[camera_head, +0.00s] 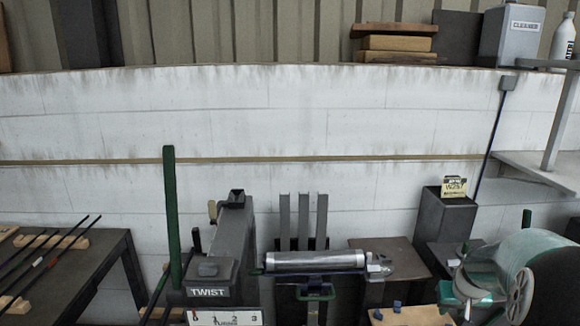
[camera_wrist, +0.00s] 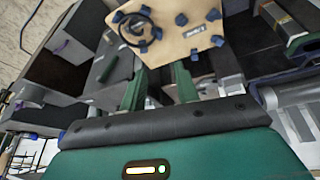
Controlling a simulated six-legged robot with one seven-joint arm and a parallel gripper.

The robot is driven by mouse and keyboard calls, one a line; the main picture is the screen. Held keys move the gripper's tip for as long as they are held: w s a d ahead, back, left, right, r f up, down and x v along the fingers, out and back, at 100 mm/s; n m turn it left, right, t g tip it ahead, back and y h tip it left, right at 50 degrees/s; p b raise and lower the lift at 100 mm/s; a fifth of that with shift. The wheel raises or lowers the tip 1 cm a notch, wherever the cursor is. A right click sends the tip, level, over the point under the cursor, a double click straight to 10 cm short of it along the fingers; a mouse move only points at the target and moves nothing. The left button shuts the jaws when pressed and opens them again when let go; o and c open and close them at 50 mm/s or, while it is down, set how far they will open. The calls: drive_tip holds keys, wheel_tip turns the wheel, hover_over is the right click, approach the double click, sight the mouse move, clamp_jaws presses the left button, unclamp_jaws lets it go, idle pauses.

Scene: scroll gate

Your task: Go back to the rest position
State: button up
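My gripper (camera_wrist: 159,80) shows in the wrist view. Its two green fingers stand apart with nothing visible between them, so it is open and empty. A light wooden board (camera_wrist: 190,42) with blue knobs and a dark ring lies past the fingertips. I cannot tell whether the fingers touch anything. I cannot make out my gripper for sure in the head view. There, the machine with the TWIST sign (camera_head: 208,292) stands at lower centre, with a horizontal metal cylinder (camera_head: 315,261) to its right.
A dark table (camera_head: 88,270) with several thin rods is at the left. A tall green post (camera_head: 170,210) rises beside the TWIST machine. A dark box with a W257 tag (camera_head: 453,187) and a large drum (camera_head: 512,262) are at the right. A white block wall (camera_head: 330,120) runs behind.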

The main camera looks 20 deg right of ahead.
drive_tip(key=w+a+r+n, duration=0.1)
drive_tip(key=a+r, duration=0.3)
drive_tip(key=a, duration=0.3)
drive_tip(key=w+a+r+n, duration=0.1)
drive_tip(key=a+r, duration=0.2)
drive_tip(key=a, duration=0.4)
drive_tip(key=s+a+r+n+y, duration=0.1)
drive_tip(key=s+a, duration=0.3)
drive_tip(key=a, duration=0.4)
drive_tip(key=s+a+r+n+t, duration=0.1)
drive_tip(key=s+a+r, duration=0.2)
drive_tip(key=a, duration=0.5)
drive_tip(key=s+a+r+n+t+y, duration=0.1)
drive_tip(key=s+a+r, duration=0.1)
drive_tip(key=s+a, duration=0.4)
drive_tip(key=shift+a+r+n+y, duration=0.25)
drive_tip(key=shift+a+n+y, duration=0.05)
drive_tip(key=shift+a, duration=0.85)
